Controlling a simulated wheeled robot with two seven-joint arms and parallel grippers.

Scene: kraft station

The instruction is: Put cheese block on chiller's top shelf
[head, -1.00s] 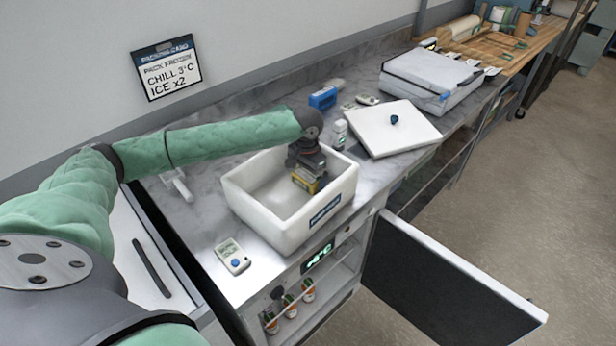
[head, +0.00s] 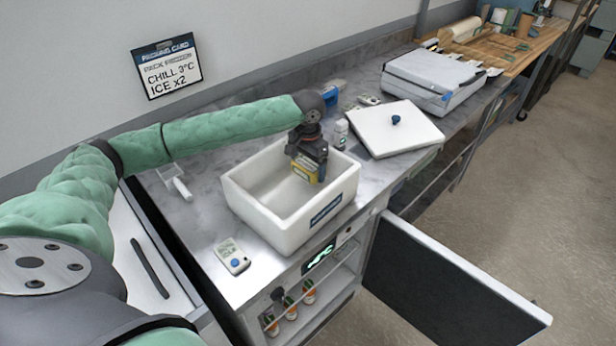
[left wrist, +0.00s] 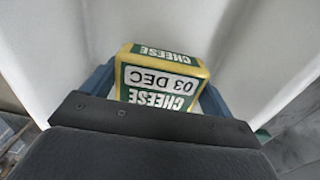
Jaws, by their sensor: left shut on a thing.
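The cheese block (head: 304,172) is yellow with a green and white label. In the left wrist view the cheese block (left wrist: 160,79) reads "CHEESE" and "03 DEC" and sits between the two blue fingers. My left gripper (head: 307,165) is shut on it, at the right part of the white box (head: 285,232), inside or just above its walls. Whether the block touches the box floor cannot be told. The chiller (head: 340,277) is under the counter, its door (head: 450,285) swung open to the right. Several jars (head: 290,306) with orange-and-white labels stand on a chiller shelf. My right gripper is not in view.
A white lid (head: 395,128) with a blue knob lies right of the box. A handheld device (head: 232,256) lies at the counter's front left, and a white scoop (head: 181,186) behind it. A grey insulated bag (head: 433,78) stands farther back.

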